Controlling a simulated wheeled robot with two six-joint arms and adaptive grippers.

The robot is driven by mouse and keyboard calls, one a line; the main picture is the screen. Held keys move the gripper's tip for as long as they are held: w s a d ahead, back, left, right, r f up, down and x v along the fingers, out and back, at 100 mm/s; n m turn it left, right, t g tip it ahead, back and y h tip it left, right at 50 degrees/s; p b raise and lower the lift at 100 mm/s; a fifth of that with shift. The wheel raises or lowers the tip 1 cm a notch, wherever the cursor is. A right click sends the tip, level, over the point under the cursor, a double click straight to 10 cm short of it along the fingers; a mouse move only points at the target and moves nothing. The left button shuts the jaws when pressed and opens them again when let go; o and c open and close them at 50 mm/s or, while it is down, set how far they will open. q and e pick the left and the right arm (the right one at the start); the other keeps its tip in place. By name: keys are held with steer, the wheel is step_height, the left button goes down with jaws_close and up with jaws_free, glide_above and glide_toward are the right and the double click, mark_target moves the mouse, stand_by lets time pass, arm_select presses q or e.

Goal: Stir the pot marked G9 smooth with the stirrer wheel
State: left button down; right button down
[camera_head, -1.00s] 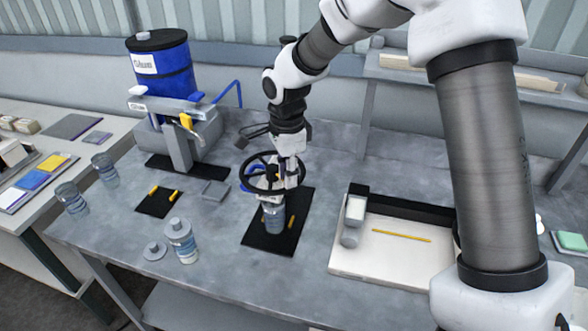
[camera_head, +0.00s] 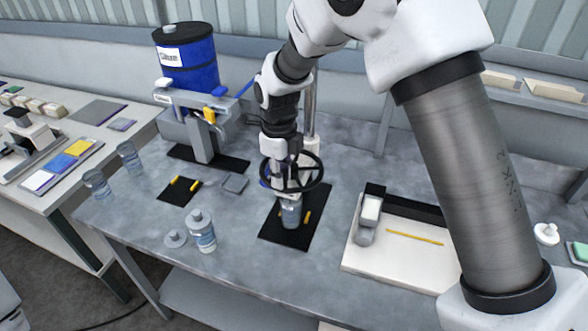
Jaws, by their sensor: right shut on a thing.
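The black stirrer wheel (camera_head: 316,184) is mounted level on a stand with an upright metal post (camera_head: 311,105). A clear pot (camera_head: 291,213) with a bluish band stands upright under it on a black mat (camera_head: 274,232); a G9 mark is not readable. My right gripper (camera_head: 283,187) points down at the left part of the wheel and is shut on it; the fingertips are partly hidden. A lidded pot (camera_head: 203,236) stands at the front left. My left gripper is not in view.
A blue drum (camera_head: 188,65) sits on a dispenser at the back left. Two clear cups (camera_head: 97,184) stand at the left edge. A small dark mat (camera_head: 180,191) holds yellow pieces. A white board (camera_head: 384,262) with a yellow stick lies right. Bare bench separates them.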

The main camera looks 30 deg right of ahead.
steer(key=shift+a+f+m, duration=0.15)
steer(key=shift+f+m, duration=0.05)
steer(key=shift+m, duration=0.1)
steer(key=c, duration=1)
jaws_free()
steer(key=shift+w, duration=0.1)
steer(key=shift+r, duration=0.15)
steer(key=shift+r, duration=0.3)
step_height(320, 180, up, 11)
